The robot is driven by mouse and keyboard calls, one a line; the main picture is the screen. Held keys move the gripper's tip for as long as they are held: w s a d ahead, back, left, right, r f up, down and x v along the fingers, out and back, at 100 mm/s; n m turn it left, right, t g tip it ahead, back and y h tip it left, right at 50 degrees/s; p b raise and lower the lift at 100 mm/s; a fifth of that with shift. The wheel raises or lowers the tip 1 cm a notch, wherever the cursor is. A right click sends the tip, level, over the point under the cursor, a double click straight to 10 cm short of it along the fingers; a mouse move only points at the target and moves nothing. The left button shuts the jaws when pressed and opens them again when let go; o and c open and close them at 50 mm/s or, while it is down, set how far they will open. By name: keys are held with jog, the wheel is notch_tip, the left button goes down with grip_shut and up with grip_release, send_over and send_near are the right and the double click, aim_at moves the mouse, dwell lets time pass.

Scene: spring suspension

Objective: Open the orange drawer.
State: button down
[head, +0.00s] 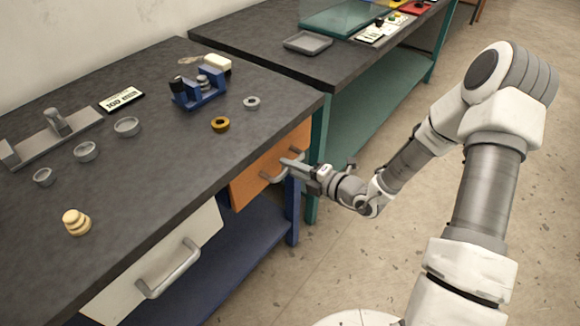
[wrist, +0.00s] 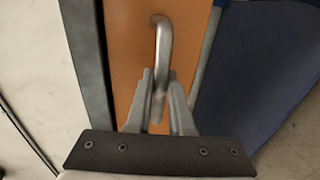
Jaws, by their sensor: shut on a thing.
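The orange drawer (head: 247,181) is under the right end of the dark workbench, and its front looks flush with the bench. In the wrist view its orange front (wrist: 125,45) fills the middle, with a grey bar handle (wrist: 162,45) on it. My gripper (head: 287,170) is at the drawer's handle, with its fingers on either side of the bar. In the wrist view the two fingers (wrist: 160,88) are closed around the near part of the handle. The handle's lower end is partly hidden between the fingers.
A white drawer (head: 120,275) with a grey handle (head: 170,268) is to the left. The workbench top (head: 150,170) holds a blue fixture (head: 200,90), several rings and a stack of tan discs (head: 76,222). A teal-framed bench stands behind. Open floor lies to the right.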

jog(key=shift+d, duration=0.1)
jog(key=f+p+v, duration=0.3)
jog(key=p+v, duration=0.1)
jog(key=v, duration=1)
jog(key=d+f+p+v, duration=0.1)
jog(key=f+p+v, duration=0.2)
jog(key=v, duration=1.1)
jog(key=shift+s+p, duration=0.5)
jog(key=shift+d, duration=0.1)
jog(key=c, duration=0.8)
grip_release()
jog(key=p+v, duration=0.1)
jog(key=v, duration=1.6)
jog(key=shift+d, duration=0.25)
